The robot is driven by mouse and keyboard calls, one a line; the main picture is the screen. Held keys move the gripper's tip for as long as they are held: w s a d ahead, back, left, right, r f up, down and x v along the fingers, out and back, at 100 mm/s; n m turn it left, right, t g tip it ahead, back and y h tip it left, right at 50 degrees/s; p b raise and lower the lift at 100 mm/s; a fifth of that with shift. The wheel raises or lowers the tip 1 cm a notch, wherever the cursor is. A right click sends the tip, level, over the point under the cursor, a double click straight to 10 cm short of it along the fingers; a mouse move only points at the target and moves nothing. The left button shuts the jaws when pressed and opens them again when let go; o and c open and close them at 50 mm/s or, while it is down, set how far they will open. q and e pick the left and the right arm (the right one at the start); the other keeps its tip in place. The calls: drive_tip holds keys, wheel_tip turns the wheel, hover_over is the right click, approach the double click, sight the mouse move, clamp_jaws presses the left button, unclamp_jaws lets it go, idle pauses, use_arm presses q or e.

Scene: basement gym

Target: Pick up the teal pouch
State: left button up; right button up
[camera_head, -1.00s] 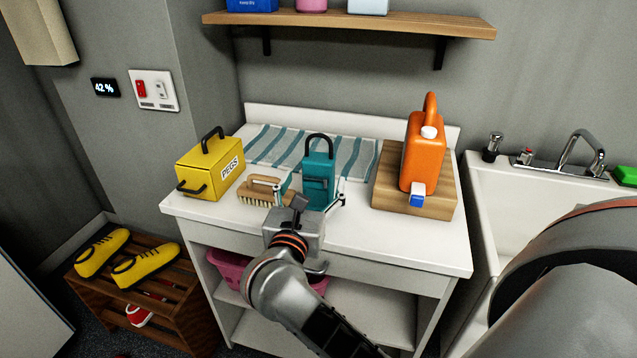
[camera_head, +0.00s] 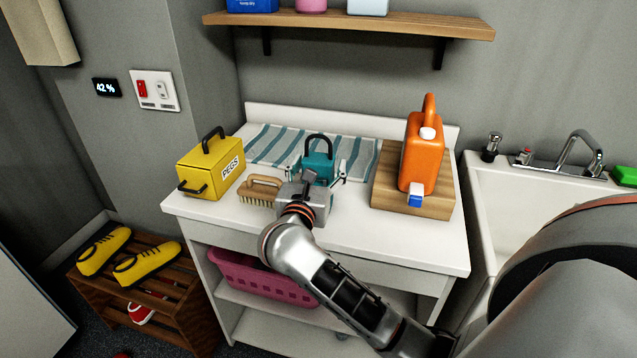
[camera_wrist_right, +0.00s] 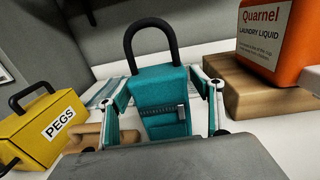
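The teal pouch (camera_head: 318,163) stands upright on the white counter, in front of the striped towel, with a black loop handle on top. My right gripper (camera_head: 320,173) is low over the counter in front of it and hides its lower part in the head view. In the right wrist view the pouch (camera_wrist_right: 160,102) stands between the two fingers, one on each side. The fingers are spread, with visible gaps beside the pouch. My left gripper is not in view.
A wooden brush (camera_head: 258,192) lies close left of the gripper, beside a yellow PEGS box (camera_head: 205,172). An orange laundry jug (camera_head: 422,155) stands on a wooden block (camera_head: 388,188) to the right. A striped towel (camera_head: 270,146) lies behind. A shelf (camera_head: 350,24) hangs above.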

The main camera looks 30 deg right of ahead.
drive_tip(key=c, duration=0.9)
drive_tip(key=shift+r, duration=0.15)
